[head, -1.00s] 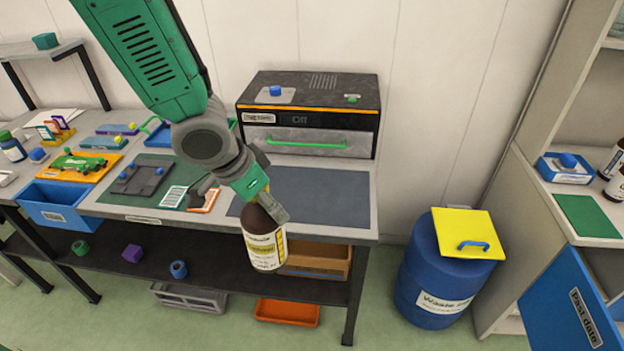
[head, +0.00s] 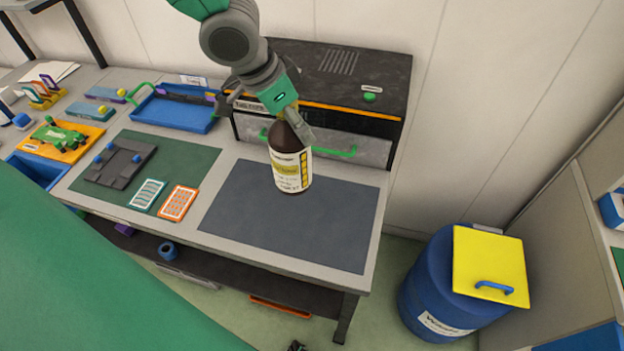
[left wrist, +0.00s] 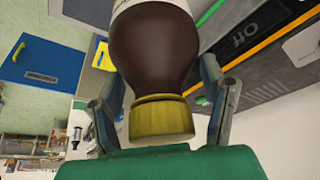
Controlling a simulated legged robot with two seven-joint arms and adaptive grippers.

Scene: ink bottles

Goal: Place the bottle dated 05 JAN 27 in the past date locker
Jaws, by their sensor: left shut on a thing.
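A dark brown bottle (head: 290,165) with a white and yellow label hangs upright from my left gripper (head: 288,118). The label's date is too small to read. The gripper is shut on the bottle near its neck, and the bottle appears above the dark grey mat. In the left wrist view the brown bottle (left wrist: 155,50) and its yellow cap (left wrist: 160,118) sit between the two fingers. The edge of a blue panel (head: 585,340) shows at the lower right of the head view. My right gripper is not identifiable.
A black machine (head: 340,75) with a green handle stands behind the bottle. A blue waste barrel (head: 430,290) with a yellow lid (head: 490,265) stands right of the bench. A blue tray (head: 175,112) and two cards lie left of the dark mat (head: 290,220).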

